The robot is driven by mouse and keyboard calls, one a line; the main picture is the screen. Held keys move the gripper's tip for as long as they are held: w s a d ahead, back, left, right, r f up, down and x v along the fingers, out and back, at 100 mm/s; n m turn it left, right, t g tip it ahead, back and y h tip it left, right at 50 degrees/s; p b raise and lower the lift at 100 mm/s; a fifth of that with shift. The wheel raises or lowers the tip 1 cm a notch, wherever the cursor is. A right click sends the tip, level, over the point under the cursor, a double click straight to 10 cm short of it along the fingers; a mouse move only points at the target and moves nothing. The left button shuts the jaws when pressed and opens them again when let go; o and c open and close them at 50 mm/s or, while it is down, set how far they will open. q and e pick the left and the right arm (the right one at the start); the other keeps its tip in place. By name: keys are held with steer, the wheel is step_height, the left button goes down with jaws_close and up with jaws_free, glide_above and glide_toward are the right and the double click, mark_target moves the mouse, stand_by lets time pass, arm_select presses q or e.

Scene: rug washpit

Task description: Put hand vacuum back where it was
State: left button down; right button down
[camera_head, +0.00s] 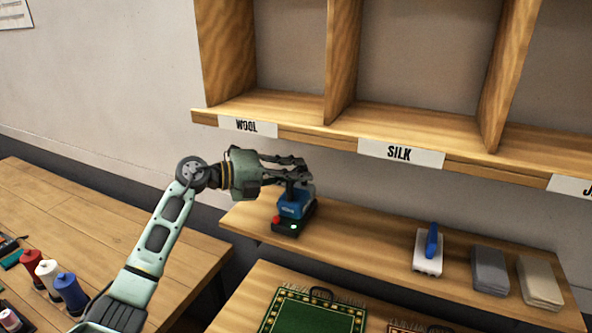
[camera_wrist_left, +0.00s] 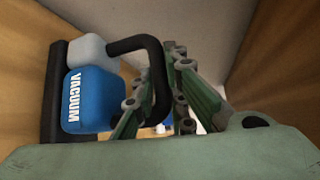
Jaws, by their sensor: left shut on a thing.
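The hand vacuum (camera_head: 293,204) is blue with a black handle and is at the left end of the lower shelf. It also shows in the left wrist view (camera_wrist_left: 90,100), with VACUUM written on its side. My left gripper (camera_head: 300,170) is above it, shut on the black handle (camera_wrist_left: 158,70). Right under the blue body is a dark base (camera_head: 293,228) with a red spot and a lit green-white spot. Whether the vacuum rests fully on that base or is slightly above it, I cannot tell. My right gripper is out of view.
Above are open cubbies labelled WOOL (camera_head: 247,126) and SILK (camera_head: 399,153). Further right on the lower shelf (camera_head: 360,235) are a blue-handled brush (camera_head: 429,252) and grey (camera_head: 490,270) and beige (camera_head: 540,284) cloth stacks. Bottles (camera_head: 70,292) stand on the left table. A green rug (camera_head: 310,317) lies in front.

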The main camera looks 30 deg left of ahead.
arm_select(q)
steer(key=shift+r, duration=0.15)
steer(key=c, duration=1.8)
jaws_free()
steer(key=shift+s, duration=0.1)
steer(key=shift+o, duration=0.2)
steer(key=b+v, duration=0.5)
steer(key=v, duration=0.7)
